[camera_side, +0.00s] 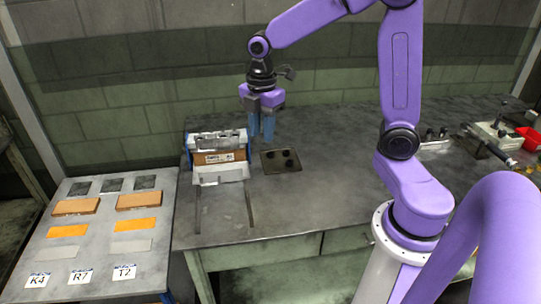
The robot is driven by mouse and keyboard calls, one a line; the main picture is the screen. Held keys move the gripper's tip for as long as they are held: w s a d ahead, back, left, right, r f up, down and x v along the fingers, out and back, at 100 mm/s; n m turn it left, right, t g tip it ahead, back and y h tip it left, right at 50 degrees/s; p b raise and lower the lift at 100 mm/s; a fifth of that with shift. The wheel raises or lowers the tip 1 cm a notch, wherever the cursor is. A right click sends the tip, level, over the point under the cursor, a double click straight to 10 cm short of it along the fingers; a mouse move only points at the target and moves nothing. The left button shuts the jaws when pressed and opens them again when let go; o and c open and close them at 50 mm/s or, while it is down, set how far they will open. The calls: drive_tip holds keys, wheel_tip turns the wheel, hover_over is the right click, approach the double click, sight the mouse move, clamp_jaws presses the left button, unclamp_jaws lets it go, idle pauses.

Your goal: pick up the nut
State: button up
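My gripper (261,138) points down above the back of the workbench, with its two blue fingers apart and nothing visible between them. A small dark tray (270,168) lies on the bench below and slightly right of the gripper. Several small dark round pieces (289,163) lie on the tray. The nut may be one of them, but they are too small and dark to tell. The fingertips appear above the tray's back left edge, apart from the pieces.
A metal fixture (219,157) with a brown block stands left of the tray, two rails running forward from it. A side table (110,262) with labelled rows of plates is at left. A red bin (530,138) and tools are at far right. The bench middle is clear.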

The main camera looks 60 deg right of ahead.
drive_tip(key=w+d+n, duration=0.1)
drive_tip(key=w+d, duration=0.4)
drive_tip(key=d, duration=0.1)
drive_tip(key=n, duration=0.2)
hover_over(270, 154)
wheel_tip(270, 154, down, 3)
wheel_tip(270, 154, down, 10)
drive_tip(key=shift+s+f, duration=0.1)
drive_tip(key=shift+d+f, duration=0.1)
drive_tip(key=shift+f, duration=3.05)
clamp_jaws()
